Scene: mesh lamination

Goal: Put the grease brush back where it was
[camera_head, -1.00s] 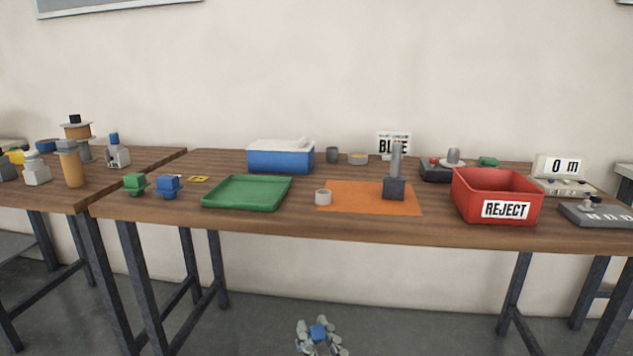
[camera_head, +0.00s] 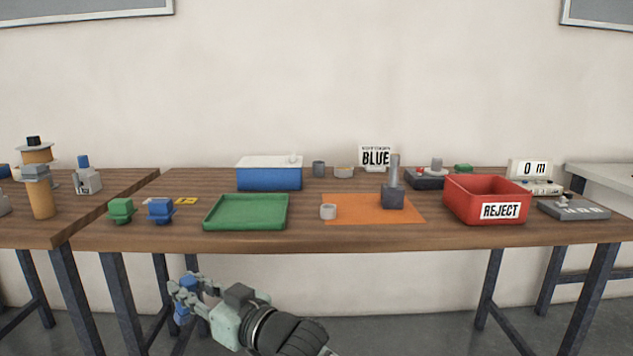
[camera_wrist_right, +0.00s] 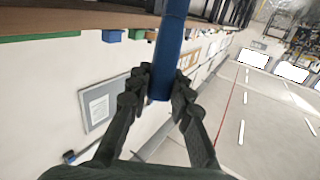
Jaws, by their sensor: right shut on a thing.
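My right gripper (camera_head: 184,290) is in front of the table and below its front edge in the head view. Its fingers are shut on a blue object, which I take to be the grease brush (camera_head: 181,313), mostly hidden by the fingers there. In the right wrist view its long blue handle (camera_wrist_right: 171,40) runs from the top edge down between the fingertips (camera_wrist_right: 157,92). The brush's far end is out of that frame. My left gripper is not in view.
The wooden table (camera_head: 285,241) carries a green tray (camera_head: 245,212), a blue box (camera_head: 268,178), an orange mat (camera_head: 350,208) with a dark grey block and post (camera_head: 393,196), a small grey cup (camera_head: 328,211) and a red REJECT bin (camera_head: 487,193). Green (camera_head: 121,210) and blue (camera_head: 160,210) pieces stand front left.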

